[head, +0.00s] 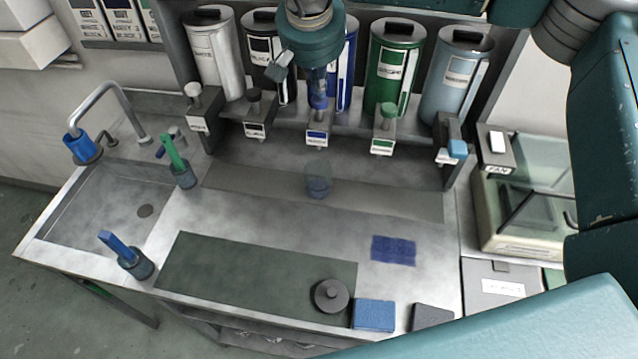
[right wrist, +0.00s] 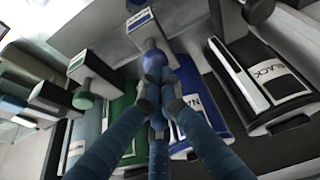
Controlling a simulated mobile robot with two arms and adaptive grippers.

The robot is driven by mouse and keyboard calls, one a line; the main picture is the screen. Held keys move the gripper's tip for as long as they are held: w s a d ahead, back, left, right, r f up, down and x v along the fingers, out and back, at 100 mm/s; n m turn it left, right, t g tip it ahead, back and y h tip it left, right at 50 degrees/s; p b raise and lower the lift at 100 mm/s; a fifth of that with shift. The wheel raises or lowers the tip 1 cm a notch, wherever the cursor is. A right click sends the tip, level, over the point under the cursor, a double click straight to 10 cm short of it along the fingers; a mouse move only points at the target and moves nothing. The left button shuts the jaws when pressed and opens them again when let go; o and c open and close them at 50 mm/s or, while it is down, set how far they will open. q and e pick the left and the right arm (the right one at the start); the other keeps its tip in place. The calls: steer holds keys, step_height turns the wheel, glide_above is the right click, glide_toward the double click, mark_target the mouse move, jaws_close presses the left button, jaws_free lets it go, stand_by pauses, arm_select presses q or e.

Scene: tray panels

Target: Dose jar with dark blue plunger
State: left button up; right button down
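The dark blue plunger (right wrist: 154,60) tops the middle dispenser (head: 317,139); in the head view my gripper largely covers it. A clear jar (head: 318,184) stands upright on the counter below that dispenser, its lower part bluish. My right gripper (head: 319,92) comes down from above at the plunger. In the right wrist view its blue fingers (right wrist: 158,98) are drawn together, tips at the knob. The knob shows beyond the tips, not between them; exact contact is hard to tell. My left gripper is not in view.
White, black, green (head: 388,117) and light blue (head: 457,148) plungers stand in the same row, canisters behind. A sink (head: 100,215) with a tap is at left. A glass-lidded box (head: 530,200) is at right.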

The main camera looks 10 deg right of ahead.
mark_target(319, 100)
steer(key=shift+s+f+b, duration=0.1)
steer(key=shift+f+b, duration=1.15)
steer(key=shift+f, duration=0.6)
steer(key=shift+r, duration=0.1)
steer(key=shift+r+p, duration=1.25)
steer(key=shift+r, duration=0.8)
